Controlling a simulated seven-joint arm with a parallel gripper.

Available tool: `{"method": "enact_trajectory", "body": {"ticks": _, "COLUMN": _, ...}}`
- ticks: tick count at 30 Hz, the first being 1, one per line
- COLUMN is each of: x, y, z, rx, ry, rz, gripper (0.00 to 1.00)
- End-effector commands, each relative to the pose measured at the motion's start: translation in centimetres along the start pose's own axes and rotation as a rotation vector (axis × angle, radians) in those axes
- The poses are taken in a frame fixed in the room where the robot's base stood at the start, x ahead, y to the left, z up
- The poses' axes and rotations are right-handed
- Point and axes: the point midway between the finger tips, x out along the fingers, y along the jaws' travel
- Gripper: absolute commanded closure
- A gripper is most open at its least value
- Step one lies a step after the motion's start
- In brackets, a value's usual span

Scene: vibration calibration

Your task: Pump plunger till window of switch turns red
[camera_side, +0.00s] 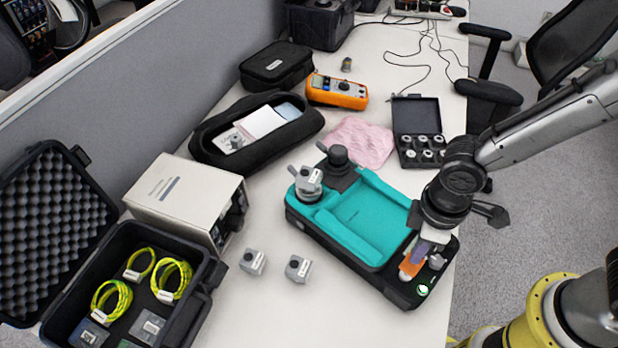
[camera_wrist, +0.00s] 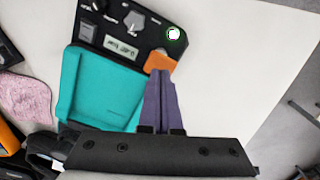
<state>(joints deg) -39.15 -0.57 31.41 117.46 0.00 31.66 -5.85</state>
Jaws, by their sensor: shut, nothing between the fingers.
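The calibration unit is a black case with a teal tray (camera_side: 365,222); the tray also shows in the wrist view (camera_wrist: 100,90). Its control panel is at the near right end. A round window with a white centre and green rim (camera_side: 422,290) glows there, also in the wrist view (camera_wrist: 173,33); no red shows. An orange block (camera_side: 408,268) is beside it, also in the wrist view (camera_wrist: 158,61). My gripper (camera_wrist: 159,73) has purple fingers, shut and empty, with tips at the orange block. I cannot tell whether they touch it. Which part is the plunger is unclear.
A grey knob (camera_wrist: 133,20) and a small display (camera_wrist: 121,48) share the panel. A grey fitting (camera_side: 307,183) and a black knob (camera_side: 338,156) stand at the unit's far end. Two small grey cubes (camera_side: 253,262) (camera_side: 298,268) lie left of it. The table's right edge is close.

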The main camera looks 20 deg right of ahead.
Motion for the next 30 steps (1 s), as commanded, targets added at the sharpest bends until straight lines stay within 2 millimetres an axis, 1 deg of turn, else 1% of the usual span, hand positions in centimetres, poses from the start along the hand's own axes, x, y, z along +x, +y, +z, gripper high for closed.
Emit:
{"method": "enact_trajectory", "body": {"ticks": 24, "x": 0.06, "y": 0.0, "z": 0.02, "rx": 0.0, "ry": -0.001, "rz": 0.0, "gripper": 1.0}}
{"method": "enact_trajectory", "body": {"ticks": 30, "x": 0.73, "y": 0.0, "z": 0.05, "rx": 0.0, "ry": -0.003, "rz": 0.0, "gripper": 1.0}}
